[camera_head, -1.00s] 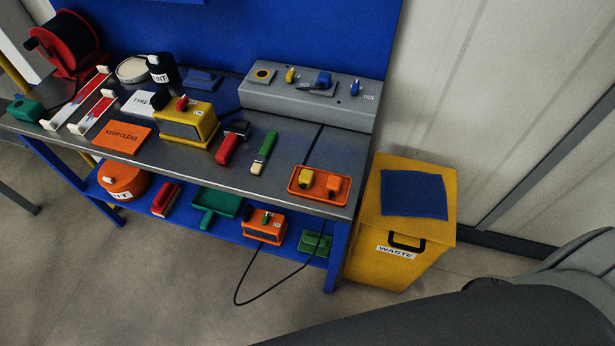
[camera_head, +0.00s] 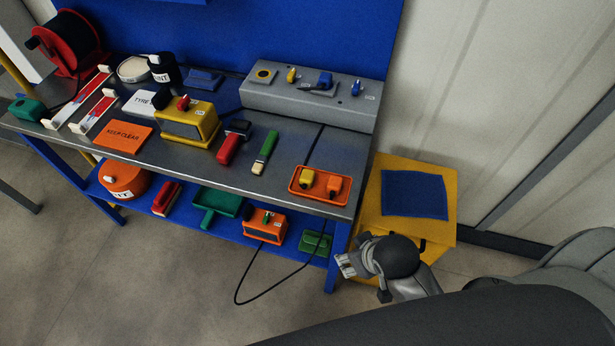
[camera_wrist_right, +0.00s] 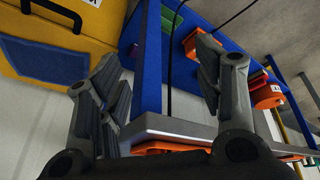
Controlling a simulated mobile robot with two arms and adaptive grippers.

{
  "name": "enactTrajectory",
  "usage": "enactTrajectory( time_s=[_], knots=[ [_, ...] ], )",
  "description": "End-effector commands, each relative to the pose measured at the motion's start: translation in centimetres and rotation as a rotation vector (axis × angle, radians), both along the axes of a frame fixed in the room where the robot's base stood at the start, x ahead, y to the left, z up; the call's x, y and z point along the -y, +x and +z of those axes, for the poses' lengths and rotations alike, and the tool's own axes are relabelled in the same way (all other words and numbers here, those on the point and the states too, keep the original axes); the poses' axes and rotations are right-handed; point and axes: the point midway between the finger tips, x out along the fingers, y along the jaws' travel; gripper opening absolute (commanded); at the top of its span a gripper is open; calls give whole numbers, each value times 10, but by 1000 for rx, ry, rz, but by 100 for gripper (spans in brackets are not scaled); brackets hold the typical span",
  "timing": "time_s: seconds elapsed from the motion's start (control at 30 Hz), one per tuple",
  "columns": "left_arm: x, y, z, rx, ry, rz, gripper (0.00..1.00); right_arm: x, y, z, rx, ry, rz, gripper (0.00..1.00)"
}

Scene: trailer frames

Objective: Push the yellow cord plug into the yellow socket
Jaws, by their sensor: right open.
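The yellow plug (camera_head: 306,179) lies in a shallow orange tray (camera_head: 318,200) at the front right of the bench, left of an orange plug (camera_head: 334,186). The yellow socket (camera_head: 264,75), a yellow square with a dark centre, is at the left end of the grey panel (camera_head: 300,103) at the back of the bench. My right gripper (camera_head: 359,275) is in front of the yellow waste bin, below and right of the tray. In the right wrist view my right gripper (camera_wrist_right: 158,72) is open and empty, its fingers spread near the bench edge. My left gripper is not in view.
The bench top (camera_head: 275,185) holds a yellow box (camera_head: 187,128), a red-handled tool (camera_head: 228,150) and a green brush (camera_head: 266,150). The yellow waste bin (camera_head: 440,185) with a blue cloth (camera_head: 414,193) stands right of the bench. A black cord (camera_head: 262,298) hangs below the bench.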

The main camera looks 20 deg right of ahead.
Motion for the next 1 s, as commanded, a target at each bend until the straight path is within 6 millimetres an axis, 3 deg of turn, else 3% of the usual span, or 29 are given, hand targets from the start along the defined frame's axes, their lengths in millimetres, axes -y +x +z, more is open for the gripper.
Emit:
enactTrajectory(
  time_s=[0.03, 0.1, 0.27, 0.33, 0.47, 0.53, 0.6, 0.7, 0.8, 0.9, 1.0],
  knots=[
    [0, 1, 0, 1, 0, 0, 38, -1, 28, 26, 107, -25, 22, 61],
    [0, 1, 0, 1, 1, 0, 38, -4, 64, 46, 238, -63, 55, 61],
    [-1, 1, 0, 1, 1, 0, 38, -18, 133, 95, 520, -142, 142, 61],
    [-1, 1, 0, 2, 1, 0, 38, -29, 163, 124, 664, -183, 197, 61],
    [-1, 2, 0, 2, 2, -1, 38, -63, 213, 197, 984, -279, 342, 61],
    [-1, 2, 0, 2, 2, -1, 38, -92, 232, 243, 1182, -338, 453, 61],
    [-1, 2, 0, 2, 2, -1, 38, -126, 239, 286, 1376, -400, 581, 61],
    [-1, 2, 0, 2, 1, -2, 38, -179, 231, 335, 1636, -489, 796, 61],
    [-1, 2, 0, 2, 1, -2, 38, -231, 208, 362, 1863, -579, 1051, 61],
    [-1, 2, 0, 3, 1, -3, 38, -276, 178, 364, 2043, -668, 1353, 61],
    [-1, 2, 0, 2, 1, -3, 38, -306, 150, 341, 2157, -756, 1704, 61]
  ],
)
